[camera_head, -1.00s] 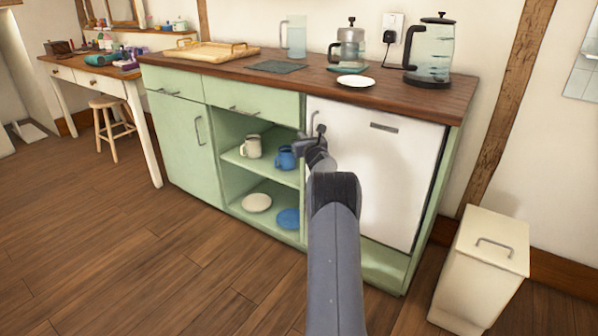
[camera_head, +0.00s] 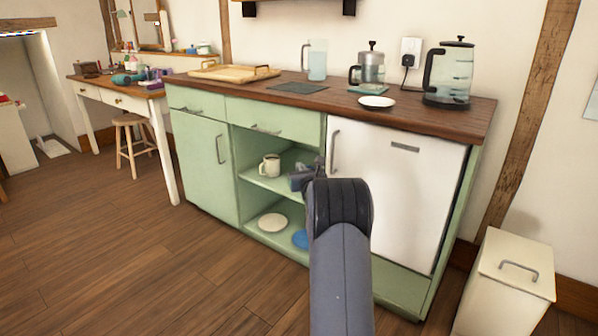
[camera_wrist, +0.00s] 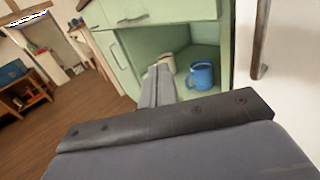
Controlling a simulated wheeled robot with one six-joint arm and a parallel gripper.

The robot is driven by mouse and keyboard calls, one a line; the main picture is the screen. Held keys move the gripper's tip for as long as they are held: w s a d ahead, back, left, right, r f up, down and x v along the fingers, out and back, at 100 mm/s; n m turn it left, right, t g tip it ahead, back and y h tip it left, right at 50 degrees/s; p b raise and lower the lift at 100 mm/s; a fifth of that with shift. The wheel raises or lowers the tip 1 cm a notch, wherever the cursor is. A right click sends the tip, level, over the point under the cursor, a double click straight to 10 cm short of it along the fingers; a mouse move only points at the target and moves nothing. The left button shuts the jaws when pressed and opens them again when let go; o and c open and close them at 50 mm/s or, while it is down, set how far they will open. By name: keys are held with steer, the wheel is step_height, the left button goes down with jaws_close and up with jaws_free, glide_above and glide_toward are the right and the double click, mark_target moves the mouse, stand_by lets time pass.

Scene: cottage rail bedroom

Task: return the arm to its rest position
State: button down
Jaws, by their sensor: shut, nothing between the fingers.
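My arm reaches up from the bottom of the head view toward the green cabinet. My gripper (camera_head: 300,180) is shut and empty in front of the cabinet's open shelves. In the wrist view its closed fingers (camera_wrist: 159,84) point toward the upper shelf. A cream mug (camera_head: 269,166) stands on that shelf, left of my gripper. A blue mug (camera_wrist: 201,75) stands right of the fingers in the wrist view; my arm hides it in the head view. I cannot tell how far the fingertips are from the cabinet.
The green cabinet (camera_head: 200,165) has a white door (camera_head: 405,190) at its right. On its wooden top stand a kettle (camera_head: 449,75), a press pot (camera_head: 370,67), a pitcher (camera_head: 317,60) and a tray (camera_head: 232,72). A bin (camera_head: 507,280) stands at right. The floor (camera_head: 120,260) at left is clear.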

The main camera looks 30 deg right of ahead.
steer(key=shift+s+a, duration=0.2)
steer(key=shift+a, duration=0.35)
